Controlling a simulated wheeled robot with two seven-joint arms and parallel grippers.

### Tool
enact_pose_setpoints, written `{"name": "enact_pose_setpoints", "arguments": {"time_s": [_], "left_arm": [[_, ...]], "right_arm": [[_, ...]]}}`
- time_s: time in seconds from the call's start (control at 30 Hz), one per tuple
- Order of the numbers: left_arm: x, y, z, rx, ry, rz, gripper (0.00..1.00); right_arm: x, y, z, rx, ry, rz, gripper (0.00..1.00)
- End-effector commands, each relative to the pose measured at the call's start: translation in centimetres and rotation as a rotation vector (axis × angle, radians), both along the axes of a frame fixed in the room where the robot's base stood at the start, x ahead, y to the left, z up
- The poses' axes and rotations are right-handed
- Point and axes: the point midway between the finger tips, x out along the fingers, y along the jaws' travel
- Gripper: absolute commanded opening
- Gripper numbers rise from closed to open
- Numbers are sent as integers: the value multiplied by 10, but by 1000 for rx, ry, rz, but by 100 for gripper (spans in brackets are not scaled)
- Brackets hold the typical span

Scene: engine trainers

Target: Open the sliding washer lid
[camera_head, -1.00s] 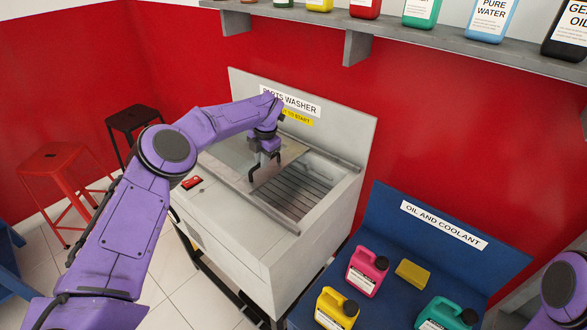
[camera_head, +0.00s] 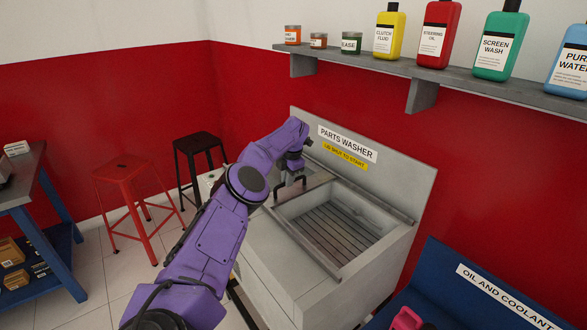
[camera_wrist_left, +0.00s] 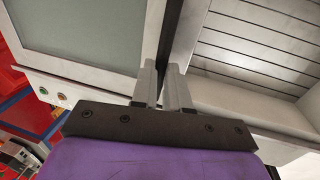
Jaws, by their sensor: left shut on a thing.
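The parts washer (camera_head: 345,285) stands against the red wall, its slatted basin (camera_head: 340,228) uncovered in the head view. The sliding lid lies at the basin's left side, mostly hidden behind my left arm there. In the left wrist view, the lid (camera_wrist_left: 85,35) is a pale panel in a light frame, left of the slats (camera_wrist_left: 250,50). My left gripper (camera_head: 290,190) is at the lid's right edge, shut on its dark handle; its two fingers (camera_wrist_left: 162,72) also show in the wrist view. My right gripper is out of view.
A red stool (camera_head: 125,165) and a black stool (camera_head: 198,142) stand left of the washer. A shelf (camera_head: 450,88) with bottles and tins hangs above it. A blue oil and coolant stand (camera_head: 440,295) is at lower right.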

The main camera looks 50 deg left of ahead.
Motion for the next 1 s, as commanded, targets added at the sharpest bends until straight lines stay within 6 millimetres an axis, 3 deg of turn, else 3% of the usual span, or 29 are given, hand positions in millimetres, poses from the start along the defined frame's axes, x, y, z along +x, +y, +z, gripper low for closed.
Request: {"name": "enact_pose_setpoints", "arguments": {"time_s": [0.07, 0.1, 0.17, 0.2, 0.53, 0.9, 1.0], "left_arm": [[0, 0, 1, 1, -1, 1, 0], [0, 0, 1, 1, 0, 1, 18], [1, 0, 1, 1, 0, 0, 37], [1, -1, 0, 1, 0, 0, 40], [2, -3, 6, 0, -1, -2, 40], [1, -19, 86, 1, -3, -2, 40], [0, -21, 99, 2, -1, 0, 40]], "right_arm": [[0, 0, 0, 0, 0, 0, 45], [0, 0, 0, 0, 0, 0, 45], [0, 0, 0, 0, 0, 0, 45], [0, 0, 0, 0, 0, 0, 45], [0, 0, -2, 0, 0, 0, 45], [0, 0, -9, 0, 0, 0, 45], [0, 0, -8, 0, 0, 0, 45]]}}
